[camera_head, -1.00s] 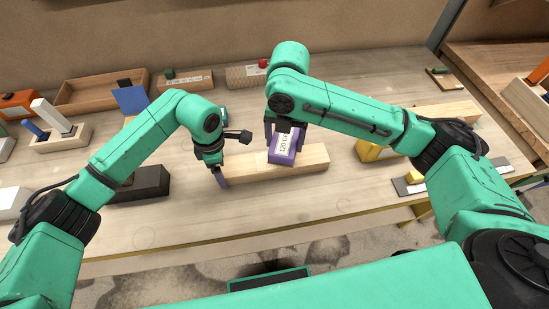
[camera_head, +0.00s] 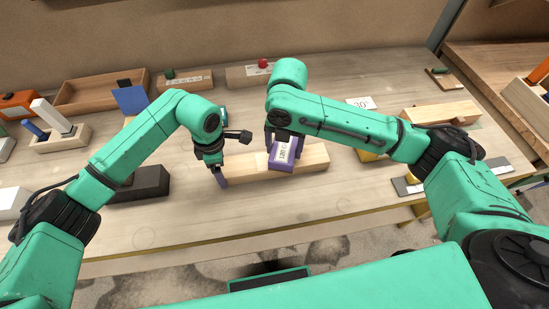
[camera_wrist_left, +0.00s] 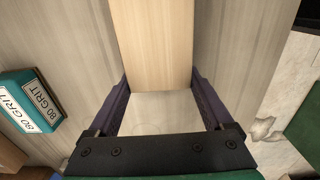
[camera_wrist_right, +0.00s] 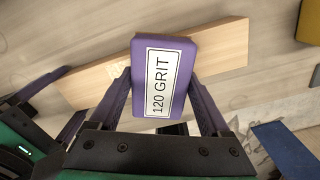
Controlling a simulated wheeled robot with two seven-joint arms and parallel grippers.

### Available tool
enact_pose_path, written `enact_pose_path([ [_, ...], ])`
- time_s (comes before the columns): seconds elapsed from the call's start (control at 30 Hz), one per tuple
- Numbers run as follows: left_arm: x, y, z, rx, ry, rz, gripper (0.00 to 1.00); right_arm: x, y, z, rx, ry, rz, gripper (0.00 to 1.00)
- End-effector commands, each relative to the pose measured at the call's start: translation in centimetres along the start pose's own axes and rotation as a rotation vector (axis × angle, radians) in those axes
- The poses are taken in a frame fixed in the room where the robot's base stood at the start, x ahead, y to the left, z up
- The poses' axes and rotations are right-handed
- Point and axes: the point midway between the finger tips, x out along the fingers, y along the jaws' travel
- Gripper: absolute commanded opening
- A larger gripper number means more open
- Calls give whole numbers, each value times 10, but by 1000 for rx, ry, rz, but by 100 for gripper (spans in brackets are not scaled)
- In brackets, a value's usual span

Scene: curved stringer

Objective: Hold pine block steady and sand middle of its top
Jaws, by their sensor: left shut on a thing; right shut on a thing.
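The pine block (camera_head: 315,157) lies flat on the bench, long and pale. My left gripper (camera_head: 222,178) is shut on its left end; the left wrist view shows the block (camera_wrist_left: 152,45) between the two purple fingers. My right gripper (camera_head: 284,146) is shut on a purple sanding block (camera_head: 281,164) labelled 120 GRIT, over the middle part of the pine block. In the right wrist view the sanding block (camera_wrist_right: 180,100) covers part of the pine block (camera_wrist_right: 222,47). Contact under the sanding block is hidden.
A teal 80 GRIT block (camera_wrist_left: 32,98) is near the left gripper. A dark block (camera_head: 145,182) lies to the left, an open wooden tray (camera_head: 100,90) at the back left, another pale wood piece (camera_head: 440,112) to the right. The bench's front strip is clear.

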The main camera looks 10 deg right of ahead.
Motion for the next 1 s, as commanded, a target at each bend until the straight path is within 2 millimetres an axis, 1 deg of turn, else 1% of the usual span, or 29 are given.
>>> enact_pose_path([
  [0.67, -1, 0, 1, 0, -2, 1, 0, 12, 1, 0, 0, 0, 0, 36],
  [1.0, -1, 0, 1, 0, -2, 1, 0, 10, 25, -10, -1, -1, 1, 36],
])
